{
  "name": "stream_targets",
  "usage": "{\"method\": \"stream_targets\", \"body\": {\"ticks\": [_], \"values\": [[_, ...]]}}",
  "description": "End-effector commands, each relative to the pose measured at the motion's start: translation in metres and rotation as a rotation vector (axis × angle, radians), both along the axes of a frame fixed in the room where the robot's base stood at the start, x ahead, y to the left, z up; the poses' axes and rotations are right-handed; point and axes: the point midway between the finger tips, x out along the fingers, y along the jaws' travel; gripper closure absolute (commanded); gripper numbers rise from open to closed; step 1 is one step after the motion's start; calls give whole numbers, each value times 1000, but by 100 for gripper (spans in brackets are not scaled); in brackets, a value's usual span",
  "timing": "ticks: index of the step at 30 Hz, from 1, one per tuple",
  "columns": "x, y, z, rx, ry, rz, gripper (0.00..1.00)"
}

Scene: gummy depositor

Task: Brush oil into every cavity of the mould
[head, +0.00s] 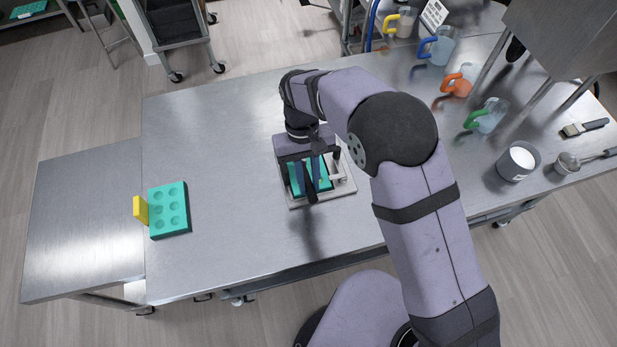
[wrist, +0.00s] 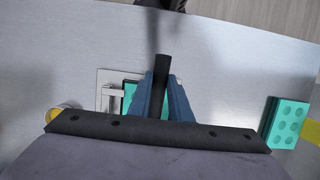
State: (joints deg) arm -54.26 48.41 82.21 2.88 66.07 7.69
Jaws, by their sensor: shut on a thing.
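My gripper (head: 311,181), with blue fingers, is shut on a black-handled tool (head: 311,192) above the mould in the middle of the table. The handle (wrist: 162,72) also shows between the fingers in the wrist view. The tool's working end is hidden, so I cannot tell whether it touches the mould. The teal mould (head: 325,184) sits in a pale metal frame (head: 343,191). My gripper and the tool cover much of it, and its cavities cannot be made out. In the wrist view only a strip of this mould (wrist: 129,98) shows.
A second teal mould (head: 170,209) with round cavities and a yellow tab (head: 141,210) is at the left edge. Coloured-handled jugs (head: 488,116), a white-filled pot (head: 518,162), a ladle (head: 568,163) and a flat brush (head: 585,127) stand or lie right.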

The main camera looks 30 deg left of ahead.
Motion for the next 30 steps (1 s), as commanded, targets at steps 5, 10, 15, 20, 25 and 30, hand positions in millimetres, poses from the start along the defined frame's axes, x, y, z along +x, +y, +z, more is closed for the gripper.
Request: {"method": "stream_targets", "body": {"ticks": [5, 10, 15, 20, 25, 30], "values": [[0, 0, -1, 0, 0, 0, 100], [0, 0, 0, 0, 0, 0, 100], [0, 0, 0, 0, 0, 0, 100], [0, 0, -2, 0, 0, 0, 100], [0, 0, -5, 0, 0, 0, 100], [0, 0, -8, 0, 0, 0, 100]]}}
